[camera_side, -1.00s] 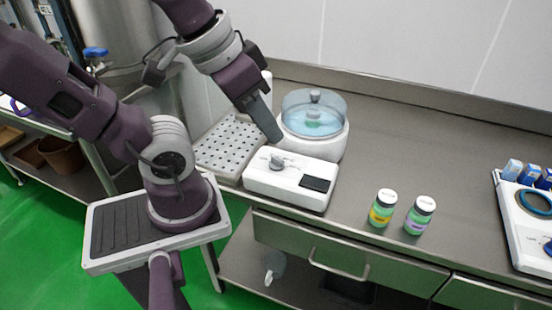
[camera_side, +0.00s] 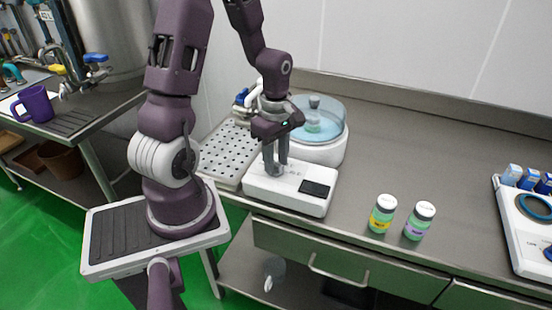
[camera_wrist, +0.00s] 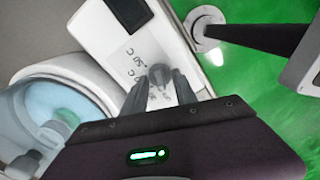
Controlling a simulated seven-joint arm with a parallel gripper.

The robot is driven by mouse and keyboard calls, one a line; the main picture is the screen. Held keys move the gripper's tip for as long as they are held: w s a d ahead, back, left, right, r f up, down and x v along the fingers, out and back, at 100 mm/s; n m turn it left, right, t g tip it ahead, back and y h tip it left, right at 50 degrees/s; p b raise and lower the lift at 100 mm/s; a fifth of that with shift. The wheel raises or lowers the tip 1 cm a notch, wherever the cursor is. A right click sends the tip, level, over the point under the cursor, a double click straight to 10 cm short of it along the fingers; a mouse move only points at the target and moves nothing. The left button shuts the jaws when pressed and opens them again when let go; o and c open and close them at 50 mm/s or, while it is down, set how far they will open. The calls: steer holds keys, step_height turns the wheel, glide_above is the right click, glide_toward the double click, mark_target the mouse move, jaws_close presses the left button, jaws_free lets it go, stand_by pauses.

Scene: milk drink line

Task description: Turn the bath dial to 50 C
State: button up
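The bath control unit is a white box (camera_side: 310,205) with a dark display (camera_side: 315,189) on its right side. The fingers mostly hide the dial in the side view. The round bath with a clear lid (camera_side: 320,120) stands behind the box.
A perforated white rack (camera_side: 222,150) stands left of the box. Two green-filled bottles, one yellow-labelled (camera_side: 382,214) and one purple-labelled (camera_side: 419,221), stand to the right near the bench's front edge. The bench between is clear.

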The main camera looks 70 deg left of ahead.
jaws_close()
steer(key=shift+m, duration=0.3)
steer(key=m, duration=1.2)
steer(key=shift+m, duration=0.4)
steer(key=m, duration=1.3)
steer(key=shift+m, duration=0.5)
